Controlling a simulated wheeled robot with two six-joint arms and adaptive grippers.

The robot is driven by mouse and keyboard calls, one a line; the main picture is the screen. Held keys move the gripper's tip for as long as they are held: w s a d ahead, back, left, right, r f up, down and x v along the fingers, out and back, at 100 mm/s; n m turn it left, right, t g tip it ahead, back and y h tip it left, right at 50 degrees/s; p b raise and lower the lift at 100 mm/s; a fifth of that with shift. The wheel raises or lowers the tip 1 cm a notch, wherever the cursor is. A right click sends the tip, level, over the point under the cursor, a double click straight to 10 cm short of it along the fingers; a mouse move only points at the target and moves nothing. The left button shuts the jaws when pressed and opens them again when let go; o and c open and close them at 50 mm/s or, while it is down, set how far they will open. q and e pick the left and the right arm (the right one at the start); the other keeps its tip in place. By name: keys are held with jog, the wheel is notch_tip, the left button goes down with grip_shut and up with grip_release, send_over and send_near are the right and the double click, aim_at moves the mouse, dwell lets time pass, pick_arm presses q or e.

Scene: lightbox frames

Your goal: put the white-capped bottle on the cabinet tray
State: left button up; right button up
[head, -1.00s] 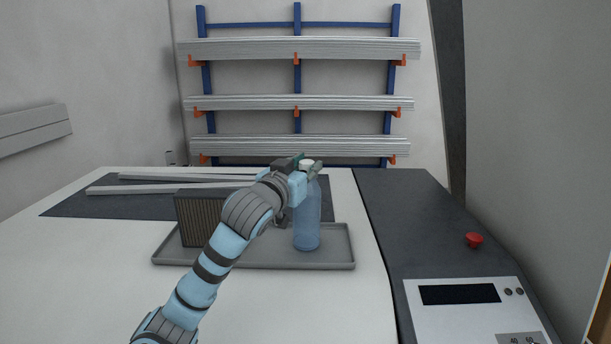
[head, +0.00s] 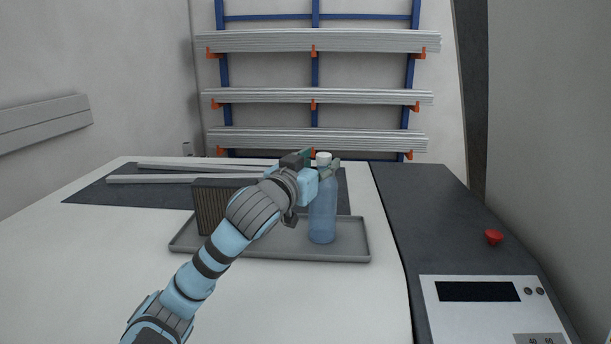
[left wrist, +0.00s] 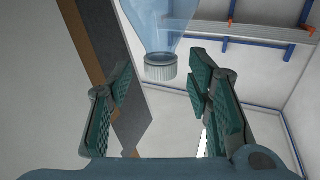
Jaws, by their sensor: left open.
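The white-capped bottle (head: 322,215) is translucent blue and stands upright on the grey cabinet tray (head: 345,255), toward its right end. My left gripper (head: 318,166) is open at the height of the bottle's neck, just left of it. In the left wrist view, the bottle appears upside down, with its ribbed white cap (left wrist: 160,68) between the two spread green-padded fingers (left wrist: 162,76). Gaps show between the cap and both fingers. My right gripper is in neither view.
A dark ribbed box (head: 212,208) stands on the tray's left part, partly behind my left arm. Grey bars (head: 190,178) lie on a dark mat behind. A red button (head: 494,237) and a control panel (head: 490,305) are at right. The white surface at front left is clear.

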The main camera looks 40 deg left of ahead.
pick_arm(q)
jog(key=b+v, duration=0.4)
jog(key=v, duration=0.5)
